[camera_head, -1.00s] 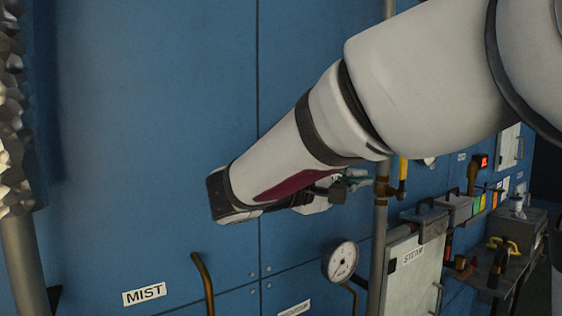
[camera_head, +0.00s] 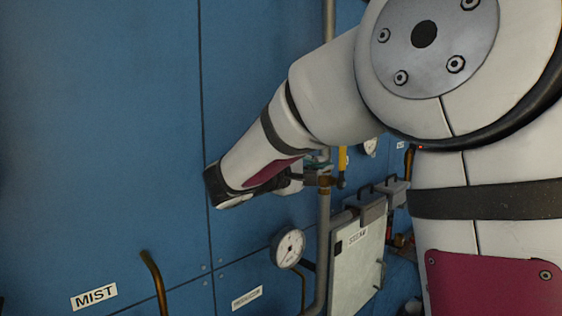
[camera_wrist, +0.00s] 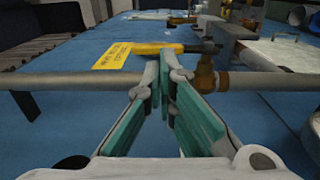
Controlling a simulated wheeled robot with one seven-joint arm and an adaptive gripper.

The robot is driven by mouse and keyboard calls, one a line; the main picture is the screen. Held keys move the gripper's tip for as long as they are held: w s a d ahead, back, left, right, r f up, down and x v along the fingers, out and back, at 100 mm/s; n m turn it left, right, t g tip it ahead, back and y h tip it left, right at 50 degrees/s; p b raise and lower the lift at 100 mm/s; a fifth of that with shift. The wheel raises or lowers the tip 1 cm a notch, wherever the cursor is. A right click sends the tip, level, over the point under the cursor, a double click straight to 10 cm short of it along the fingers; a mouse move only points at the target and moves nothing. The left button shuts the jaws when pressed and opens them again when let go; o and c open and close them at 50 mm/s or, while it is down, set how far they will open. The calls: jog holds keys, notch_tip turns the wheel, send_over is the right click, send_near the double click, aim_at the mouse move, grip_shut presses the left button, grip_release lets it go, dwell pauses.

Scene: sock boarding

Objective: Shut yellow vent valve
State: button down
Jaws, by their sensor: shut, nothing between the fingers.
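The yellow vent valve lever (camera_wrist: 165,48) lies across the wrist view, roughly parallel to the grey pipe (camera_wrist: 60,80), with a yellow tag (camera_wrist: 108,57) beside it. A brass valve body (camera_wrist: 205,74) sits on the pipe to the right. In the head view the lever (camera_head: 343,159) shows upright just right of the pipe. My gripper (camera_wrist: 167,57) is shut and empty; its fingertips reach over the pipe, close to the near side of the lever. I cannot tell if they touch it. In the head view my gripper (camera_head: 318,162) is partly hidden behind the wrist.
A round gauge (camera_head: 288,247) and a steam box (camera_head: 357,262) are mounted below the valve. A bent brass pipe (camera_head: 153,281) stands by the MIST label (camera_head: 94,296). The blue panel (camera_head: 100,130) to the left is clear.

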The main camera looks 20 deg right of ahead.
aim_at(340, 158)
jog(key=shift+p+x, duration=0.7)
jog(key=shift+x, duration=1.95)
